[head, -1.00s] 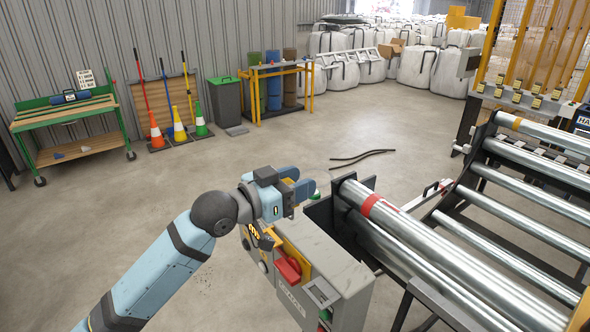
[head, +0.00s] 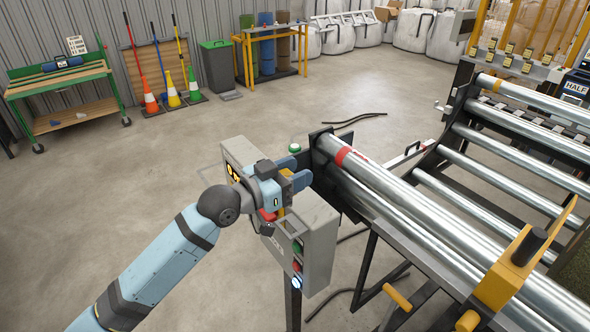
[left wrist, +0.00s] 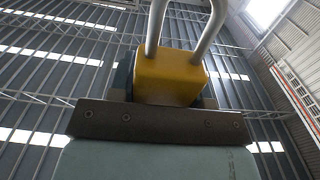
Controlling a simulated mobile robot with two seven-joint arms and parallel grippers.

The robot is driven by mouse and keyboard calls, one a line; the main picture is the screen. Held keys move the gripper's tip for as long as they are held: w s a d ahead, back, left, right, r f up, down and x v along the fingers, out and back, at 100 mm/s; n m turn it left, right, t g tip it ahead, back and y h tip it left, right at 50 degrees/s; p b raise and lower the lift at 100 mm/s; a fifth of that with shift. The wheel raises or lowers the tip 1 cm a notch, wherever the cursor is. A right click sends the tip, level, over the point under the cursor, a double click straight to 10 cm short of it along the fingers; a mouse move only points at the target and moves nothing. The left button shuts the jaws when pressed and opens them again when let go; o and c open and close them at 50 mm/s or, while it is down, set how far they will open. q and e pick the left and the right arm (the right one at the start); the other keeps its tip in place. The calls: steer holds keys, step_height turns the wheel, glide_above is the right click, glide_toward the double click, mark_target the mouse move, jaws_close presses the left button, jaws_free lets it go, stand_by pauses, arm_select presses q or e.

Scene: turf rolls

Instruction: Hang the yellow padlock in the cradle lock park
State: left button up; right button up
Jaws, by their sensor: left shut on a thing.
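The yellow padlock (left wrist: 172,78) fills the upper middle of the left wrist view, its grey shackle pointing up. My left gripper (head: 297,171) is shut on its body. In the head view the gripper is over the grey control box (head: 318,240), close to the left end of the steel rollers. I cannot make out the padlock there; the gripper seems to hide it. The cradle lock park cannot be told apart for sure in either view. My right gripper is not in view.
The roller cradle (head: 400,205) with its dark end plate (head: 325,165) stands just right of the gripper. A yellow bracket (head: 508,275) is at lower right. Cones, a green workbench (head: 60,90) and a bin (head: 217,65) are far back. The floor at left is clear.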

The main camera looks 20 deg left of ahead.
arm_select(q)
steer(key=shift+r, duration=0.1)
steer(key=shift+p, duration=0.3)
steer(key=shift+f+b, duration=1.9)
steer(key=shift+f, duration=1.05)
steer(key=shift+p, duration=0.65)
steer(key=shift+f+b, duration=1.6)
steer(key=shift+f, duration=1.05)
